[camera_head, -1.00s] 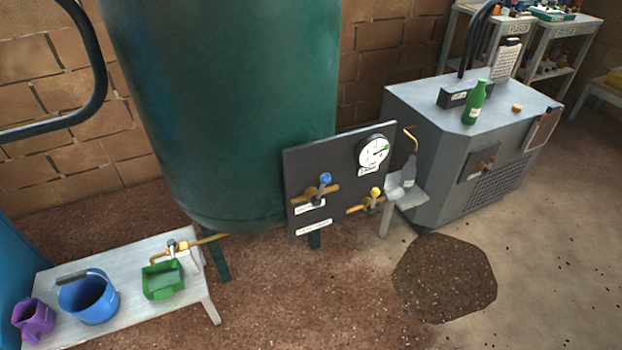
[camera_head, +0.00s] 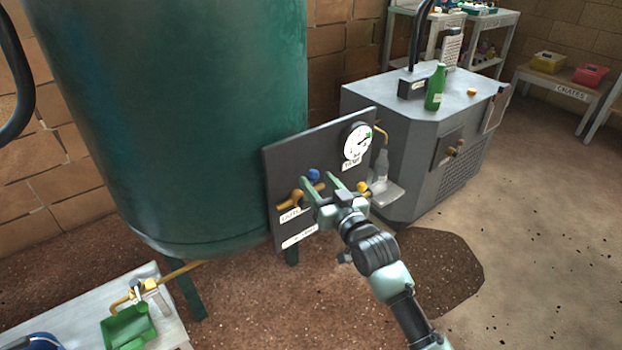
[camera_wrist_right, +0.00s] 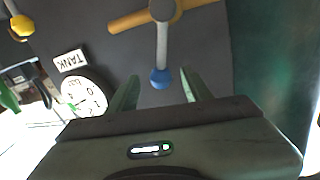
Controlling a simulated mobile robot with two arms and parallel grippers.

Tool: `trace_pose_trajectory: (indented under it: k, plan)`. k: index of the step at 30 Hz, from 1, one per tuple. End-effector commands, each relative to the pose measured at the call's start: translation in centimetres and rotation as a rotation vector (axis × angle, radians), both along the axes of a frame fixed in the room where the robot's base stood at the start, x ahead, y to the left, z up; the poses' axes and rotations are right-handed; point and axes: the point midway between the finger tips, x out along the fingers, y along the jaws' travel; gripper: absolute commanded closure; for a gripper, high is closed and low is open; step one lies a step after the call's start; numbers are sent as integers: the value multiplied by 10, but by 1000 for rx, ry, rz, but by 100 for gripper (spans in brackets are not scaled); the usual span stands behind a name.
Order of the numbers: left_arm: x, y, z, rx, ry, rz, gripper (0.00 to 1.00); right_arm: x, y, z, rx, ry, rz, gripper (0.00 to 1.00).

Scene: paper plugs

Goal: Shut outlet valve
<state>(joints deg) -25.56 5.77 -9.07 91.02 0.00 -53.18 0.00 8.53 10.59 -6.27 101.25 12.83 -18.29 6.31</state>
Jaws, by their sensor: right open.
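A dark panel (camera_head: 283,165) in front of the green tank carries two lever valves on brass pipes. My right gripper (camera_head: 320,182) is open in front of the panel at the blue-knobbed valve. In the right wrist view, the blue knob (camera_wrist_right: 160,78) appears between the two open fingers, with clearance on both sides. Its grey lever (camera_wrist_right: 162,45) stands roughly across the brass pipe (camera_wrist_right: 128,22). The yellow knob (camera_wrist_right: 22,27) is off to the side. My left gripper is out of view.
A round gauge (camera_head: 357,140) labelled TANK sits at the panel's upper right. A small shelf (camera_head: 388,192) with a grey bottle (camera_head: 381,165) stands just right of the panel. A grey cabinet (camera_head: 415,150) with a green bottle (camera_head: 435,88) stands behind it. A bench (camera_head: 172,325) is lower left.

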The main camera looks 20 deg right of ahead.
Motion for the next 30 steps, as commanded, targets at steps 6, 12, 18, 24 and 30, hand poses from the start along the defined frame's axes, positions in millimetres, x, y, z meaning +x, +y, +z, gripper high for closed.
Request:
trace_pose_trajectory:
  k: [6, 12, 18, 24, 30]
  plan:
    - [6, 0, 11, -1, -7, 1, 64, 27, 5, 0, 1, -1, 1, 50]
    - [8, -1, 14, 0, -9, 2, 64, 32, 6, -1, 1, 1, 0, 50]
    - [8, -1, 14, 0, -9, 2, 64, 31, 5, -1, 0, 1, 0, 64]
    - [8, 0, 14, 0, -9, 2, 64, 31, 5, -1, 0, 1, 0, 100]
    - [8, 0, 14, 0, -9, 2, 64, 31, 5, -1, 0, 1, 0, 100]
